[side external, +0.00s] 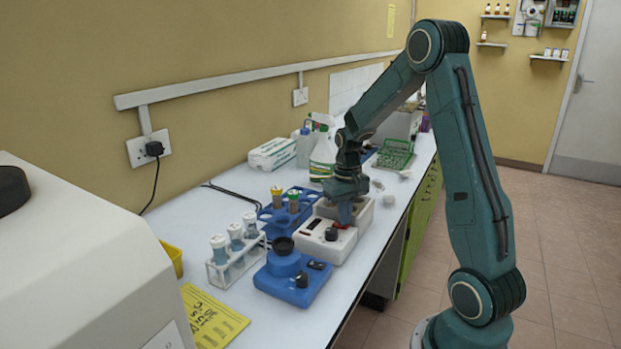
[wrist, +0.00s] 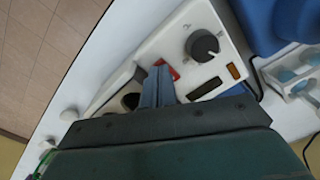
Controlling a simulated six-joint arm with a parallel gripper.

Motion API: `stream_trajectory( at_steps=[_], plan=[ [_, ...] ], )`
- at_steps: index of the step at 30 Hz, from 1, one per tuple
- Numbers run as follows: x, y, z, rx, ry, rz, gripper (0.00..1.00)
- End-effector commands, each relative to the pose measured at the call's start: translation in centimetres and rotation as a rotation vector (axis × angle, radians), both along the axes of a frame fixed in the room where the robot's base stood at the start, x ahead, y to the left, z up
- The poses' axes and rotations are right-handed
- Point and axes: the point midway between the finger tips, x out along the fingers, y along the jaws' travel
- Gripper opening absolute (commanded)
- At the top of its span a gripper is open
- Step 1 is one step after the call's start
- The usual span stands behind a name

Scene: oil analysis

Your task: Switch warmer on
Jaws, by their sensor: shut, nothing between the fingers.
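The warmer (side external: 316,245) is a white box on the bench with a dark knob (wrist: 203,46), a dark display (wrist: 205,88) and a red switch (wrist: 174,73). The knob also shows in the side view (side external: 331,234). My gripper (side external: 345,221) points down over the warmer, close to the red switch. In the wrist view my gripper (wrist: 158,73) is shut and empty, with its fingertips beside the red switch and partly covering it. I cannot tell whether they touch it or which way the switch is set.
A blue mixer (side external: 292,284) stands in front of the warmer. A white rack (side external: 222,278) of tubes and a blue rack (side external: 267,213) with tubes stand to the left. A spray bottle (side external: 323,157) and a green wire basket (side external: 395,155) are behind.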

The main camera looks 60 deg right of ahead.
Motion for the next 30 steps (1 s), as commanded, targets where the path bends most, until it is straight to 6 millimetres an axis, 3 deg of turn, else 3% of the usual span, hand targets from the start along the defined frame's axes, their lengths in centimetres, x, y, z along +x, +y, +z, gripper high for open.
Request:
stream_trajectory(
  at_steps=[20,30],
  plan=[
    [0.0,0.0,-0.7,0.000,-0.001,0.000,0.00],
    [0.0,0.0,0.5,-0.001,-0.002,0.000,0.00]
  ],
)
